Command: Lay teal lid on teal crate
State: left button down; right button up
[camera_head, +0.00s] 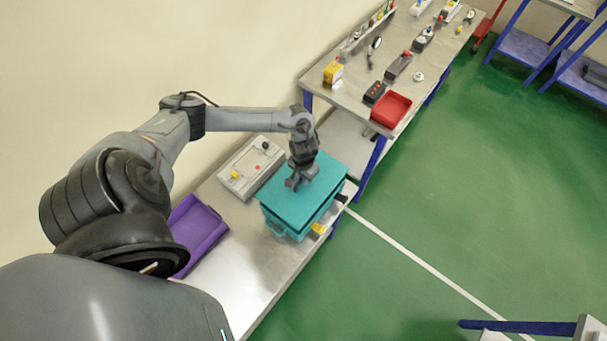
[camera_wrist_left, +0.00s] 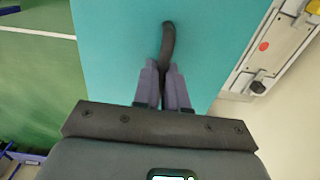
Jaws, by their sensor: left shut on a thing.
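The teal lid (camera_head: 325,178) is a flat slab over the teal crate (camera_head: 292,231) on the near metal table. The lid covers the crate's top; I cannot tell whether it rests fully on the rim. My left gripper (camera_head: 292,184) is above the lid, shut on its dark handle. In the left wrist view the fingers (camera_wrist_left: 163,88) close on the curved black handle (camera_wrist_left: 168,45), with the teal lid (camera_wrist_left: 110,40) beneath. The crate is hidden in that view. My right gripper is not in view.
A purple tray (camera_head: 202,228) lies left of the crate. Small yellow pieces (camera_head: 319,228) sit by the crate near the table edge. A farther table holds a red bin (camera_head: 391,108) and several devices.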

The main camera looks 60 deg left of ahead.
pick_arm(q)
jog(key=shift+f+b, duration=1.55)
jog(key=shift+f, duration=1.6)
jog(key=shift+p, duration=0.85)
jog(key=shift+f, duration=0.3)
jog(key=c, duration=1.1)
grip_release()
